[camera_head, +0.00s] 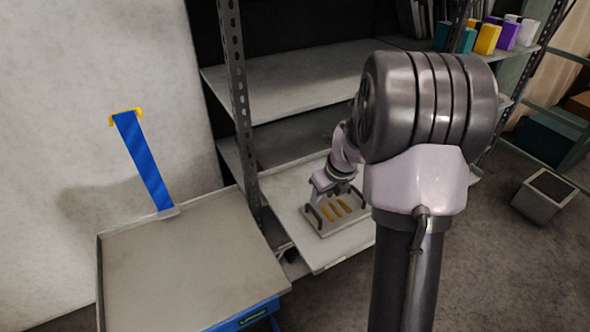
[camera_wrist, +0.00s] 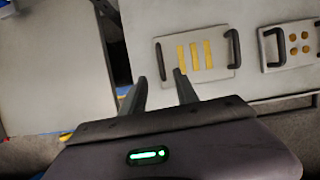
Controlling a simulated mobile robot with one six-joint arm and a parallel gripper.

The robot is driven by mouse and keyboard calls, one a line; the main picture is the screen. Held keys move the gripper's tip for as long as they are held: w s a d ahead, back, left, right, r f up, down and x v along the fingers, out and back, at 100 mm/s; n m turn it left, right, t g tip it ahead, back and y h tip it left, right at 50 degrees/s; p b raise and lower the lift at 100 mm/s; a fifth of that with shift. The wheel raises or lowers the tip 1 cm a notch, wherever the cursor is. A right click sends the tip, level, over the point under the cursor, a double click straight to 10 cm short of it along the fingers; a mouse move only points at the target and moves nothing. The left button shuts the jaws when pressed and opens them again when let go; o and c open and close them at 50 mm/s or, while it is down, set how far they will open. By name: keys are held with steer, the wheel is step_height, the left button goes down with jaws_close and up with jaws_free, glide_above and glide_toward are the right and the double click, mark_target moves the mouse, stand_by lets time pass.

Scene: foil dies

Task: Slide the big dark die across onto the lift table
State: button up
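A flat grey die (camera_head: 345,221) with three yellow bars and a dark handle at each end lies on the pulled-out pale shelf. In the wrist view the die (camera_wrist: 222,56) looks light grey, not dark. My gripper (camera_head: 327,195) is over its left handle. In the wrist view the fingers of my gripper (camera_wrist: 159,78) stand apart, with that handle (camera_wrist: 160,62) showing between and just beyond the tips; I cannot tell whether they touch it. The lift table (camera_head: 185,265), a grey top on a blue base, stands left of the shelf; it also shows in the wrist view (camera_wrist: 45,60).
A second plate with yellow round spots (camera_wrist: 272,45) lies to the right of the die. A dark rack post (camera_head: 238,100) stands between lift table and shelf. The lift table's top is bare. A blue push bar (camera_head: 143,160) rises behind it. A grey bin (camera_head: 543,197) stands right.

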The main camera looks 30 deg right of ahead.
mark_target(314, 211)
steer(key=b+x, duration=0.7)
steer(key=x, duration=0.5)
steer(key=shift+w+f, duration=0.1)
steer(key=shift+f, duration=0.2)
jaws_close()
